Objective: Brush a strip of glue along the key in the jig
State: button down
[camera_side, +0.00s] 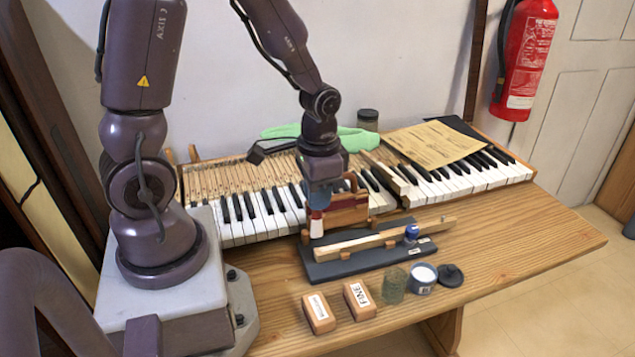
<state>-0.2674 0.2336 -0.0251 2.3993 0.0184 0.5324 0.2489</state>
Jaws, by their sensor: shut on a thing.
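The key (375,238) is a long pale wooden bar lying along the dark jig (335,268) on the bench. A blue knob (411,232) stands at the key's right part. My gripper (318,200) points down at the jig's left end. It is shut on what looks like a brush (316,226), with a red band and a pale lower end. The brush is close to the key's left end; I cannot tell if it touches. An open pot of white glue (423,275) stands in front of the jig, beside its dark lid (450,275).
A glass jar (394,284) stands left of the glue pot. Two sanding blocks, one marked FINE (359,301) and another (318,313), lie at the front. A wood-and-red rack (348,209) is just behind my gripper. The keyboard (255,215) runs behind. The bench's right side is clear.

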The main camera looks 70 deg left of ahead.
aim_at(323, 212)
notch_tip(323, 212, down, 3)
jog(key=shift+f, duration=0.15)
jog(key=shift+w+f, duration=0.6)
jog(key=shift+w, duration=1.4)
jog(key=shift+w+d, duration=0.15)
jog(key=shift+w, duration=5.1)
jog(key=shift+s, duration=7.35)
jog(key=shift+w+r, duration=0.1)
jog(key=shift+r, duration=4)
